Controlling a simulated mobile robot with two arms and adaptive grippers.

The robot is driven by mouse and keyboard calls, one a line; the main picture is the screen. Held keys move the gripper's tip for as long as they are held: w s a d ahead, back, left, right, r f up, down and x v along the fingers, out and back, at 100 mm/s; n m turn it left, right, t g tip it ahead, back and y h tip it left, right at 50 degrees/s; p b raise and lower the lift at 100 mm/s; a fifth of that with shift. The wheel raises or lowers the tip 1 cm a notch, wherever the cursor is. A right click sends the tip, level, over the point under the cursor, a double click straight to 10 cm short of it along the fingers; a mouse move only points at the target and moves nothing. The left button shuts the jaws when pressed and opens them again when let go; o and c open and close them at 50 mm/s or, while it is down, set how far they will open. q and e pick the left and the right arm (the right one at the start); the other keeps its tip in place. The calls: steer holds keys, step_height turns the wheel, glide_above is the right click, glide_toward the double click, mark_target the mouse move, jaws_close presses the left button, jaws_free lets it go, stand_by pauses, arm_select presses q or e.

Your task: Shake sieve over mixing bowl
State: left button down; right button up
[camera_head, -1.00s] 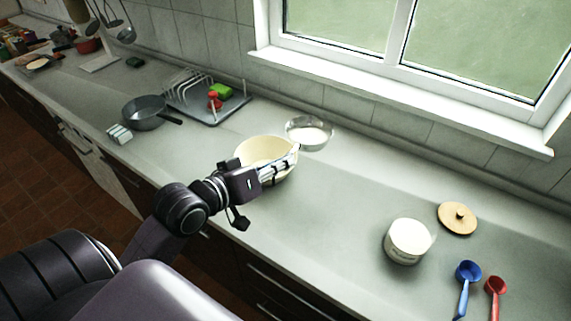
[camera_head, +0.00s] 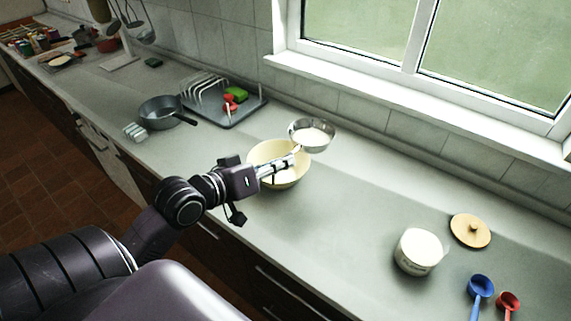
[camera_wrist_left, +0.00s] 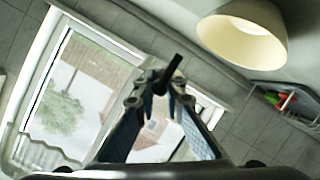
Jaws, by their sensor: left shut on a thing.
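The cream mixing bowl (camera_head: 264,152) stands on the counter; it also shows at the top of the left wrist view (camera_wrist_left: 240,38). My left gripper (camera_head: 286,163) is in front of the bowl in the head view and hides part of it. It is shut on the handle of the metal sieve (camera_head: 327,146); the dark handle end (camera_wrist_left: 170,72) sticks out between the fingers in the left wrist view. The sieve holds white powder (camera_head: 310,136) and appears at the bowl's back right edge. I cannot tell how far it overlaps the bowl. My right gripper is out of view.
A dish rack (camera_head: 248,112) and a grey pan (camera_head: 158,112) stand to the left. A white canister (camera_head: 417,252), a wooden lid (camera_head: 470,230), a blue scoop (camera_head: 480,288) and a red scoop (camera_head: 508,303) are at the right. The counter between bowl and canister is clear.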

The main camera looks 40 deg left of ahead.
arm_select(q)
steer(key=a+b, duration=0.1)
steer(key=a, duration=0.9)
steer(key=shift+s+a, duration=0.2)
steer(key=shift+s, duration=0.25)
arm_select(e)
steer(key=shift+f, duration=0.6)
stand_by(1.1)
arm_select(q)
steer(key=shift+d+r, duration=0.1)
steer(key=shift+d, duration=0.05)
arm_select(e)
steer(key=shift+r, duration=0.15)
